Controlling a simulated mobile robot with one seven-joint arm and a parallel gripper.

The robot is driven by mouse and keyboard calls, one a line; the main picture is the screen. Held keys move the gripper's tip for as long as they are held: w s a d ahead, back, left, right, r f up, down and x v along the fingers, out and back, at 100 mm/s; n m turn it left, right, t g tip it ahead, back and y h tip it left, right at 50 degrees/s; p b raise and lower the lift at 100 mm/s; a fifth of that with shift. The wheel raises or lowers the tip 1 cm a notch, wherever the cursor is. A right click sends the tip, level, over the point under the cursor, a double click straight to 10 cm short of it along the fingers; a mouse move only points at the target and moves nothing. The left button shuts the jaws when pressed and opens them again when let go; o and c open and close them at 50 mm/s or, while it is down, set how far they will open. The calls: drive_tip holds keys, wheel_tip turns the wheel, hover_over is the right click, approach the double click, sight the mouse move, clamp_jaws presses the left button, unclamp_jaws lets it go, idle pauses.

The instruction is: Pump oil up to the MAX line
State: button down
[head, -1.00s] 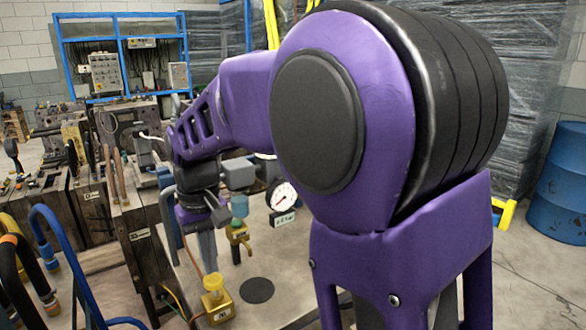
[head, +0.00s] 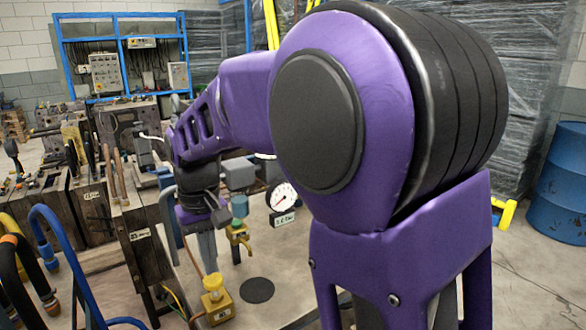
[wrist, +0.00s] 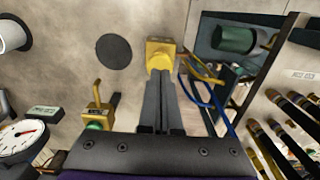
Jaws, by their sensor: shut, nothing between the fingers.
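A yellow-brass block with a round yellow knob (head: 213,283) stands on the bench, and it shows at the top middle of the wrist view (wrist: 160,57). My gripper (head: 208,257) is shut and empty, its fingers pointing down above and slightly behind the knob. In the wrist view the fingertips (wrist: 160,82) overlap the block's near edge; I cannot tell whether they touch it. No MAX line or oil level can be made out.
A round dial gauge (head: 283,197) with a small display (head: 283,219) stands right of the cup. A flat black disc (head: 257,290) lies on the bench (head: 285,265), with bare surface around it.

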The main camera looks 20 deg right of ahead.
sight(213, 278)
drive_tip(key=shift+f, duration=1.9)
drive_tip(key=shift+r+p, duration=1.6)
drive_tip(key=shift+r, duration=0.35)
wheel_tip(213, 278, up, 6)
drive_tip(key=p, duration=0.5)
